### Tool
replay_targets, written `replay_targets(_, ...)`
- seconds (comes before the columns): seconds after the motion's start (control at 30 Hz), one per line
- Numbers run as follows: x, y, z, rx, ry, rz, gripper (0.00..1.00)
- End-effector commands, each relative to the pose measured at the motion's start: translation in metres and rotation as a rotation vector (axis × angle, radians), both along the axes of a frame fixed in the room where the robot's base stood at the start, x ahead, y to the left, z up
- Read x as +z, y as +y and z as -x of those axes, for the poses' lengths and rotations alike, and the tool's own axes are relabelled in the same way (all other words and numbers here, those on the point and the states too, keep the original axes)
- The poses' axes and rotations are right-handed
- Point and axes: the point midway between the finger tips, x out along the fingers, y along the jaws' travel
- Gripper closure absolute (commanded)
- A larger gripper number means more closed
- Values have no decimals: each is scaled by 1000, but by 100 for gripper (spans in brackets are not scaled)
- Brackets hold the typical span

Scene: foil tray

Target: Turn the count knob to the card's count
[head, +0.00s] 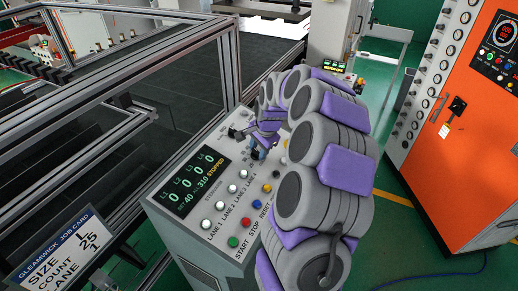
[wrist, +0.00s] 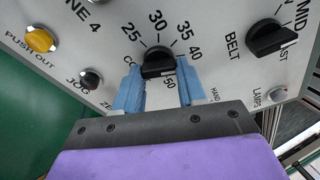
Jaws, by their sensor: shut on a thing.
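The job card (head: 65,255) at lower left of the head view reads size L, count 25, lane 1. The count knob (wrist: 159,60) is black, with 25, 30, 35, 40 and 50 printed around it in the wrist view. My gripper (wrist: 159,82) has its blue fingers on either side of the knob and is shut on it. I cannot tell for sure which number the knob points at. In the head view my gripper (head: 262,146) is over the back of the control panel and hides the knob.
The belt knob (wrist: 273,38) is right of the count knob. The yellow push-out button (wrist: 41,39) and black jog button (wrist: 91,79) are at left. Lane, start and stop buttons fill the panel front. An orange cabinet (head: 465,160) stands at right.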

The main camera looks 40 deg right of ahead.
Motion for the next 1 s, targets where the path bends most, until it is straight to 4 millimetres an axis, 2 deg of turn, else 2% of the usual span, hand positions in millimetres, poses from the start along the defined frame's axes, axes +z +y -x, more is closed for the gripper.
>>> replay_targets(0.47,-1,6,0,92,-13,21,90)
replay_targets(1.0,-3,9,2,545,-63,144,90)
